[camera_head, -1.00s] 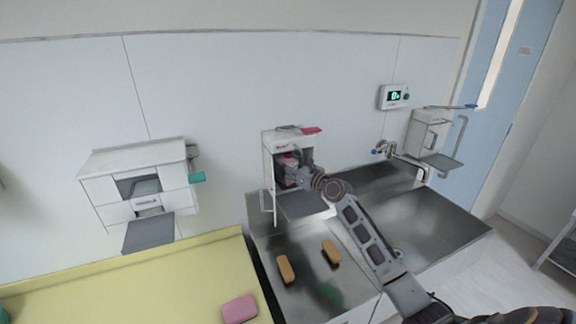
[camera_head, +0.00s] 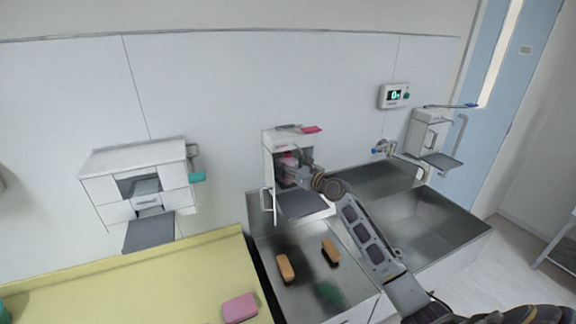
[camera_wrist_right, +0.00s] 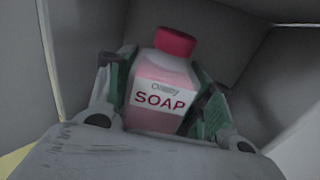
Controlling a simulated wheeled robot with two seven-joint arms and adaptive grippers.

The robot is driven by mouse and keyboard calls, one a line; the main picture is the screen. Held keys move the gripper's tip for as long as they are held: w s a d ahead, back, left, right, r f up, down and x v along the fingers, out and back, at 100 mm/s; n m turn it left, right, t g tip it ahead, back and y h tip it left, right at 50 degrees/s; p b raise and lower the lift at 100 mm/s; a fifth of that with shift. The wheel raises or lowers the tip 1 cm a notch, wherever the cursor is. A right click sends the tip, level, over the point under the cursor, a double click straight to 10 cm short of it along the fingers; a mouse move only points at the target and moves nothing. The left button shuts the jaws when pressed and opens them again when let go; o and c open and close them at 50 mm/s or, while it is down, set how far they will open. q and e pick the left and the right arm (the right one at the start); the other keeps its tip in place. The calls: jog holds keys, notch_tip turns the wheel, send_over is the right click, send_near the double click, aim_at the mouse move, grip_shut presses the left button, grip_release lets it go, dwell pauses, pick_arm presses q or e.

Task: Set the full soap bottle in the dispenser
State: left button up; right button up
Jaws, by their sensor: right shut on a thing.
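The soap bottle (camera_wrist_right: 162,88) has a red cap, a pink body and a white SOAP label. It stands about upright in the right wrist view, inside the grey walls of the dispenser (camera_wrist_right: 230,35). My right gripper (camera_wrist_right: 165,98) is shut on it, one finger on each side. In the head view the white wall dispenser (camera_head: 267,165) is open at the front, and the pink bottle (camera_head: 288,163) shows inside it, partly hidden by my right gripper (camera_head: 300,172). Whether the bottle touches the dispenser's floor cannot be told. My left gripper is not in view.
A grey tray (camera_head: 303,207) juts out below the dispenser, above a steel sink (camera_head: 300,295) with two orange-brown brushes. Another dispenser (camera_head: 428,130) hangs at the right. A white wall unit (camera_head: 100,190) and a yellow counter (camera_head: 150,280) with a pink block (camera_head: 240,307) are at the left.

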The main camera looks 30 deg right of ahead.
jog(key=o, duration=1.4)
jog(key=shift+c, duration=0.2)
jog(key=shift+f, duration=0.15)
